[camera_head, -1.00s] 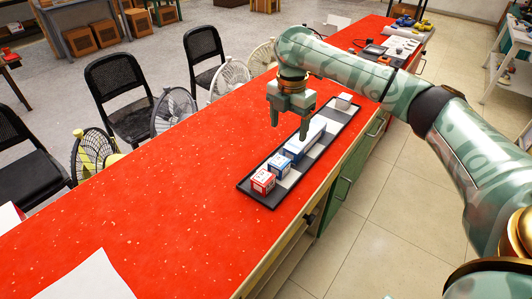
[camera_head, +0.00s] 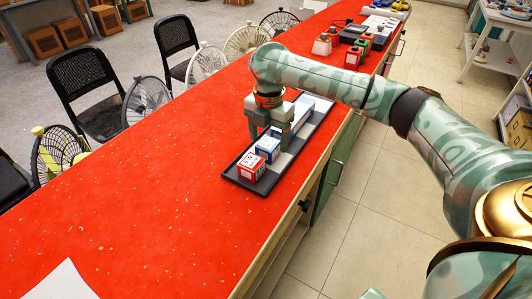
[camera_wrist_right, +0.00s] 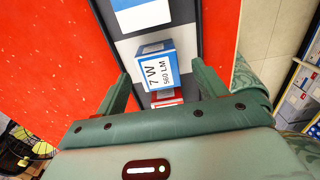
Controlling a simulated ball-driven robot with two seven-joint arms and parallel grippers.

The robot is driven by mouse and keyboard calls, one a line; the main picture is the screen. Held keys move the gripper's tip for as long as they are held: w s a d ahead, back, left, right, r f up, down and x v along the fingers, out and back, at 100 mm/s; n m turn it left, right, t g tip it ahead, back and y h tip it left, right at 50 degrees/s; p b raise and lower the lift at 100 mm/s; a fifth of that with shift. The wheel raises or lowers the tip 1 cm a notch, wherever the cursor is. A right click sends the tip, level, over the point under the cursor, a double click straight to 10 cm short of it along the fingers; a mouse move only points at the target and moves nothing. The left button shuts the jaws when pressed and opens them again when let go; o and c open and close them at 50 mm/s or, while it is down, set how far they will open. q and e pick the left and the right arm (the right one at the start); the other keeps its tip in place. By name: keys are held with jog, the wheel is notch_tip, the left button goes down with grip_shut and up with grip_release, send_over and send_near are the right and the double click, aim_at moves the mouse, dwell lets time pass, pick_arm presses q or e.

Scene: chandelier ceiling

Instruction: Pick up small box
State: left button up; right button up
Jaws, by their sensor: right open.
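A small blue and white box (camera_head: 267,149) stands on a long dark tray (camera_head: 282,162) with pale squares. In the right wrist view the same box (camera_wrist_right: 158,72) shows "7 W 560 LM" on its white face. A red and white box (camera_head: 250,167) stands beside it toward the near end; it is partly hidden in the wrist view (camera_wrist_right: 167,98). My right gripper (camera_head: 270,139) points down over the tray at the blue box. Its fingers are open, and the box appears between them in the wrist view; I cannot tell whether they touch it. My left gripper is not in view.
A longer blue and white box (camera_head: 304,105) lies farther along the tray. The red counter (camera_head: 150,190) is clear left of the tray. Fans (camera_head: 147,98) and black chairs (camera_head: 86,80) stand behind it. Other items (camera_head: 352,57) sit at the far end.

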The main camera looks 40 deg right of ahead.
aim_at(268, 143)
notch_tip(268, 143, down, 4)
jog(key=shift+w+b, duration=0.15)
jog(key=shift+b, duration=0.8)
jog(key=shift+r, duration=0.25)
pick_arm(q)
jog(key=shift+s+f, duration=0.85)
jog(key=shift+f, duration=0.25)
pick_arm(e)
jog(key=c, duration=1.1)
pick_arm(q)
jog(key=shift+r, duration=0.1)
